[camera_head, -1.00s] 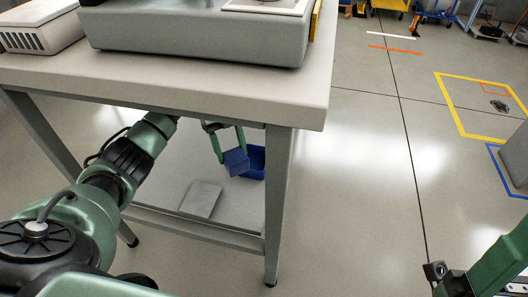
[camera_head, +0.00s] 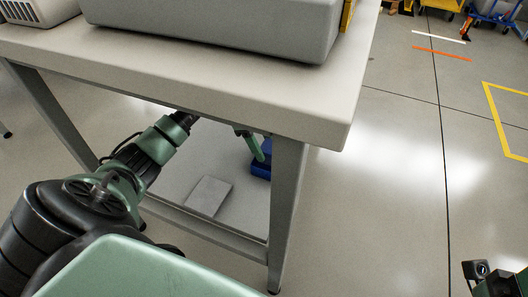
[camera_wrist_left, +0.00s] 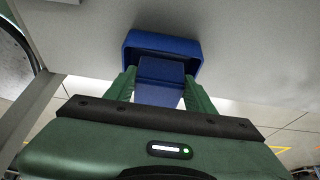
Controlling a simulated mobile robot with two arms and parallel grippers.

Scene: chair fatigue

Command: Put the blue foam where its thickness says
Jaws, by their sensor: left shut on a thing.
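My left gripper (camera_wrist_left: 160,80) is shut on the blue foam (camera_wrist_left: 160,92), a block held between its two green fingers in the left wrist view. The foam's front end overlaps the opening of a dark blue bin (camera_wrist_left: 163,40); I cannot tell whether it touches the bin. In the head view, the bin (camera_head: 261,172) stands on the table's lower shelf (camera_head: 238,205). One green finger of my left gripper (camera_head: 257,152) shows beside it, and the foam cannot be made out there.
The thick tabletop (camera_head: 200,85) hangs over my left arm and the bin. A table leg (camera_head: 287,210) stands just right of the bin. A flat grey slab (camera_head: 208,196) lies on the lower shelf. The floor on the right is open.

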